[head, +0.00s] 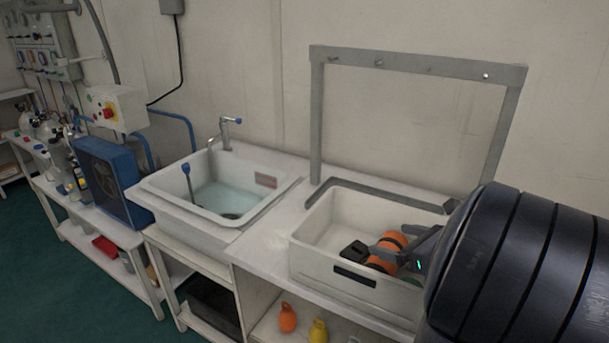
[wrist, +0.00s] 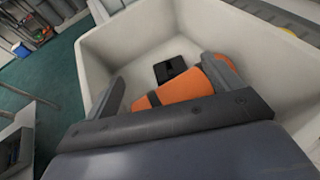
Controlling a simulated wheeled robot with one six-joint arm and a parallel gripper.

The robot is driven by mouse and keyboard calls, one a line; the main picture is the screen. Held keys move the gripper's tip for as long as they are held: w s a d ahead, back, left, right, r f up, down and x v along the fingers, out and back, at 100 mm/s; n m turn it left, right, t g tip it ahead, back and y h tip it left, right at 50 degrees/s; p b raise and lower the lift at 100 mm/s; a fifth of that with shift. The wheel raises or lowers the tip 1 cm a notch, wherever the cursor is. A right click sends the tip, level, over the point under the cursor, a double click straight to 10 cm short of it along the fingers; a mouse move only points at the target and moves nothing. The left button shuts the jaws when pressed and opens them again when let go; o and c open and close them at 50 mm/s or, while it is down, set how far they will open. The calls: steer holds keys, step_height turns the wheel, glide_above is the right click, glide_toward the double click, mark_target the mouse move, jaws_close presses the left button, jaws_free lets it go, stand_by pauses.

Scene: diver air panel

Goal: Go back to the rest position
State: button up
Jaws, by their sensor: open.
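My gripper (head: 400,248) is open and sits low over the white bin on the right of the counter, coming in from the right. In the wrist view my gripper (wrist: 168,88) has its two fingers spread apart. An orange and dark cylindrical object (head: 387,252) lies in the bin near its front wall; it also shows in the wrist view (wrist: 188,90), seen between the fingers. I cannot tell whether a finger touches it. A small black block (head: 354,251) lies beside it. My arm hides the bin's right end.
The white bin (head: 313,262) has walls around my gripper. A grey hook frame (head: 317,120) stands behind it. A sink (head: 170,206) with water and a tap (head: 228,128) is to the left. Orange (head: 287,318) and yellow (head: 318,330) items stand on the shelf below.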

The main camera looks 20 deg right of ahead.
glide_above(357, 252)
step_height(357, 252, down, 5)
steer(key=shift+w+r, duration=0.15)
steer(key=shift+d+f+b, duration=0.1)
steer(key=shift+f+b, duration=0.35)
steer(key=shift+b, duration=0.2)
steer(key=shift+r, duration=0.2)
